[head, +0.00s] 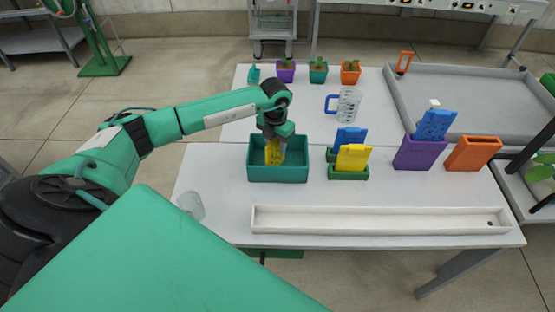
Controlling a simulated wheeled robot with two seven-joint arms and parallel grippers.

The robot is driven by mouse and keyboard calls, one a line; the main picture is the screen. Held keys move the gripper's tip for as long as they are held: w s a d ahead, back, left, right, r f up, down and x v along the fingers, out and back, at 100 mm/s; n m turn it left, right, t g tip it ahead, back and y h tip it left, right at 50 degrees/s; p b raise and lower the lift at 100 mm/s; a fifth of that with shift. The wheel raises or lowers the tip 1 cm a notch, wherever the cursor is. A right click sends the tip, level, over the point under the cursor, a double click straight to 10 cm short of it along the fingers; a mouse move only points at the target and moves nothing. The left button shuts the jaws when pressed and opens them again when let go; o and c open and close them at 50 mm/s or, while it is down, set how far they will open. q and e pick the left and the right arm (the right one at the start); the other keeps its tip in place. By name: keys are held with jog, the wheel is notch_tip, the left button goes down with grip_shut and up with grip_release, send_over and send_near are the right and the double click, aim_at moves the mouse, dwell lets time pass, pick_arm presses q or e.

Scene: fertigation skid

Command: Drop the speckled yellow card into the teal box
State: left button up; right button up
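The speckled yellow card (273,153) hangs upright below my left gripper (277,139), which is shut on its top edge. The card's lower part is inside the opening of the teal box (278,173), in front of the box's back wall. I cannot tell whether it touches the box floor. The teal box stands on the white table at centre left. My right gripper is not in view.
Right of the box, another yellow card (353,157) and a blue card (350,137) stand in green holders. Further right are a purple box (419,154) with a speckled blue card (436,124) and an orange box (472,154). A white trough (380,228) lies in front.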

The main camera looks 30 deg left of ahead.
pick_arm(q)
jog(key=shift+o, duration=0.5)
jog(key=shift+r, duration=0.1)
jog(key=shift+r, duration=0.2)
notch_tip(320, 180, up, 13)
jog(key=b, duration=0.3)
jog(key=shift+r, duration=0.15)
